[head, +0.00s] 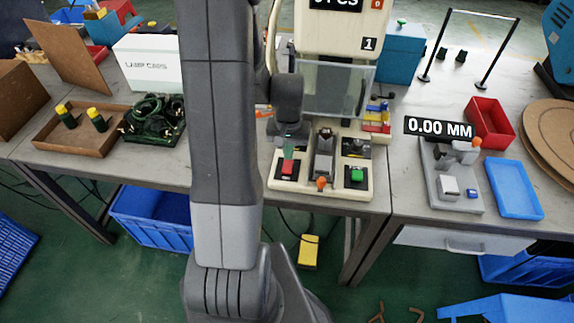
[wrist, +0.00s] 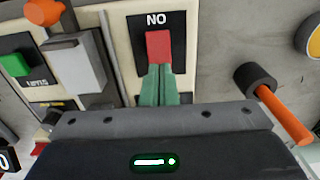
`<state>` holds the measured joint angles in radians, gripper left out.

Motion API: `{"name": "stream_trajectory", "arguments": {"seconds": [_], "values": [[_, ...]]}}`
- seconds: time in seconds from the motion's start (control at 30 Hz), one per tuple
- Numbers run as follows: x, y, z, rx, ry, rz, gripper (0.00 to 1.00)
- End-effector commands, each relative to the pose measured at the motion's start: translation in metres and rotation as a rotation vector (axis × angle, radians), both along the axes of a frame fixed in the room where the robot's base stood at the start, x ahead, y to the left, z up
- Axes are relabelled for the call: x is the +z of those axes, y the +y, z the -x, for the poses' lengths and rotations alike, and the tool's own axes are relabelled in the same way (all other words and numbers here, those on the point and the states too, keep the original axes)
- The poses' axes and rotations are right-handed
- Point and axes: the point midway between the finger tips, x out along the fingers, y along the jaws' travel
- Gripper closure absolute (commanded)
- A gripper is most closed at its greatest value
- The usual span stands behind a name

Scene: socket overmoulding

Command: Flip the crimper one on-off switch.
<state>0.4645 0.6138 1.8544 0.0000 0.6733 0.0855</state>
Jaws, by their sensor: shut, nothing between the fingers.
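The crimper's red switch (head: 287,167) sits on a black plate at the left of the cream machine's front panel. In the wrist view the red switch (wrist: 158,46) is at top centre, below letters reading "NO" in that view. My gripper (head: 289,154) is over this plate, just behind the switch. Its two green fingertips (wrist: 158,72) are together with nothing between them, at the lower edge of the red switch in the wrist view. They look touching or very close; I cannot tell which. The fingertips hide the plate's lower part.
A green button (head: 356,175) and an orange-knobbed lever (head: 321,183) sit right of the switch. A clear guard (head: 335,88) stands behind. An orange-handled tool (wrist: 285,115) lies near the gripper in the wrist view. A blue tray (head: 514,190) is farther right.

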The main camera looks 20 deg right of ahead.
Motion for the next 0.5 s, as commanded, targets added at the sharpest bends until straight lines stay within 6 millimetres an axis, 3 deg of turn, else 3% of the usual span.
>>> {"name": "stream_trajectory", "arguments": {"seconds": [0.5], "values": [[-0.0087,0.0001,0.0001,0.0,0.0,0.0,1.0]]}}
